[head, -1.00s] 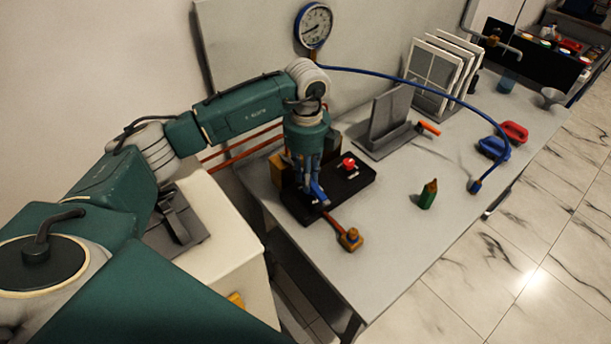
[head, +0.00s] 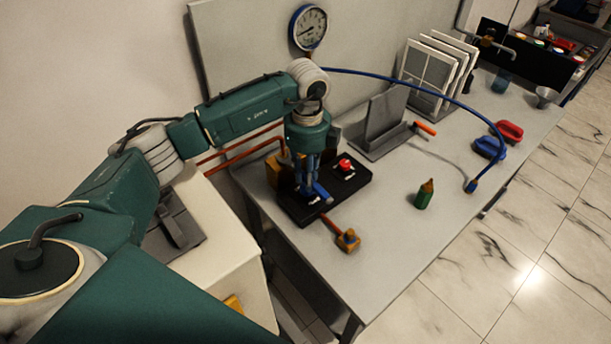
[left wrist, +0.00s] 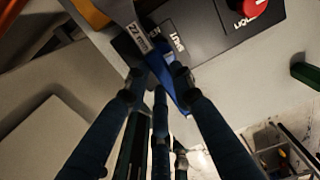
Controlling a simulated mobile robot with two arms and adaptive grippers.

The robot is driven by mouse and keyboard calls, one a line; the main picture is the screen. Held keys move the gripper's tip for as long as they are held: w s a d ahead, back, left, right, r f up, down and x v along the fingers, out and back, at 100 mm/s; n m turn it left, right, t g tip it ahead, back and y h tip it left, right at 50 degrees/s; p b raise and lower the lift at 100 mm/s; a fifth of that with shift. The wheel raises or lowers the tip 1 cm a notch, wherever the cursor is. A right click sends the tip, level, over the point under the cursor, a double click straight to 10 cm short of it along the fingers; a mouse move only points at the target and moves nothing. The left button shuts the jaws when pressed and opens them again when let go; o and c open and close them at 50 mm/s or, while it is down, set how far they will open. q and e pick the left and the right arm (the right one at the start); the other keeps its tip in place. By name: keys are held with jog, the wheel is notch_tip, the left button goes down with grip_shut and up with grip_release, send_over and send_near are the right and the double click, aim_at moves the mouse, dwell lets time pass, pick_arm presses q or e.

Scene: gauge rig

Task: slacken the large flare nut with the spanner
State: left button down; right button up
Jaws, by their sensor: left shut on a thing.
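My left gripper (head: 311,191) points down over the black block (head: 347,186) with a red knob. A copper pipe runs from the block to a brass fitting (head: 348,239) at the front. The large flare nut cannot be made out, and whether the spanner touches it is hidden. My right gripper is out of view.
A pressure gauge (head: 308,27) hangs on the back panel, with a blue hose (head: 420,88) arching over the table. A green pointed object (head: 425,194), a grey stand (head: 384,125) and blue and red clamp-like items (head: 489,148) stand to the right. The front right tabletop is clear.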

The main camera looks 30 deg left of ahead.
pick_arm(q)
jog(key=shift+w+d+n, duration=0.35)
jog(key=shift+w+n, duration=0.25)
jog(key=shift+w, duration=0.05)
dwell(0.6)
jog(key=shift+w+d+n, duration=0.2)
jog(key=shift+w+n, duration=0.8)
jog(key=shift+n, duration=0.1)
dwell(1.0)
jog(key=shift+s+a+m+p, duration=0.25)
jog(key=shift+s+m+p, duration=0.05)
jog(key=shift+s+m, duration=0.6)
jog(key=shift+d, duration=0.1)
dwell(0.4)
jog(key=shift+s+d+p, duration=0.2)
jog(key=shift+d, duration=0.6)
jog(key=shift+s+d+p, duration=0.15)
jog(key=shift+s+d, duration=0.1)
jog(key=shift+d, duration=0.5)
jog(key=shift+s+d+p, duration=0.2)
jog(key=shift+d, duration=0.6)
jog(key=shift+r, duration=0.1)
notch_tip(320, 180, up, 4)
jog(key=p, duration=0.3)
jog(key=shift+r, duration=0.2)
